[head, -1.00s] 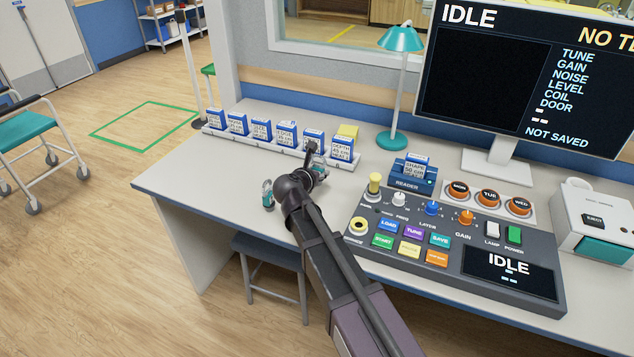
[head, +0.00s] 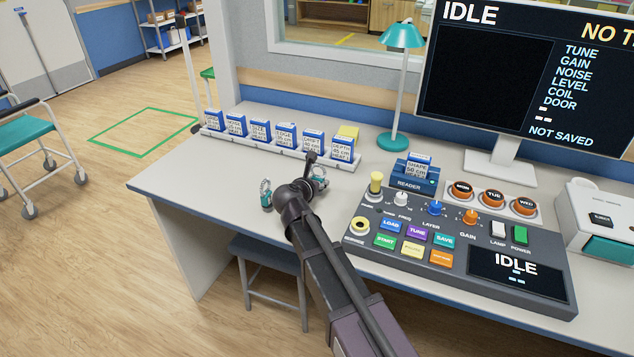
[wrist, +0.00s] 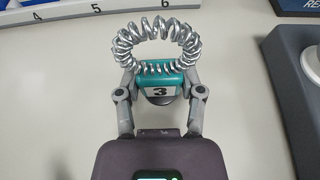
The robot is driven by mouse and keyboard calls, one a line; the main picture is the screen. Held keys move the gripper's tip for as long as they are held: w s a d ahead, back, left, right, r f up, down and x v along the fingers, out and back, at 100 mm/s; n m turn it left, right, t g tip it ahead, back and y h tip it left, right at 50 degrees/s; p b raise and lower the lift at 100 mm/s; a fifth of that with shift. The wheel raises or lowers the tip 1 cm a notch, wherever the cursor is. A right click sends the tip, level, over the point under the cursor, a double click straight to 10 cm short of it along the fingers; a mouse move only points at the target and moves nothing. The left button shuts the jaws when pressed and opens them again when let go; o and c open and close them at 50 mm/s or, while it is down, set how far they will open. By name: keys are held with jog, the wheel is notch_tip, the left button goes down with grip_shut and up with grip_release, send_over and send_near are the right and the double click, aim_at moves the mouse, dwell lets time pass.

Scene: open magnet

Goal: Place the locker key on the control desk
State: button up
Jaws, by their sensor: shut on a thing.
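The locker key is a silver coil ring (wrist: 157,42) with a teal tag marked 3 (wrist: 160,90). My gripper (wrist: 161,76) is shut on the teal tag, and the coil stands out beyond the fingers. In the head view my gripper (head: 316,183) is over the control desk (head: 190,180), in front of the card rail and left of the console. My arm partly hides the key there. I cannot tell whether the key touches the desk top. A similar teal and silver item (head: 266,194) is on the desk left of my gripper.
A rail (head: 285,153) with several blue and white cards runs behind my gripper. The reader (head: 410,184) and the button console (head: 450,245) lie to the right. A teal lamp (head: 393,140) stands behind. The desk's left part is bare. A stool (head: 265,260) is below.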

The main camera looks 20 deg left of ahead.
jog(key=o, duration=1)
jog(key=shift+f, duration=0.1)
jog(key=shift+r, duration=0.25)
jog(key=p+v, duration=0.5)
jog(key=v, duration=0.7)
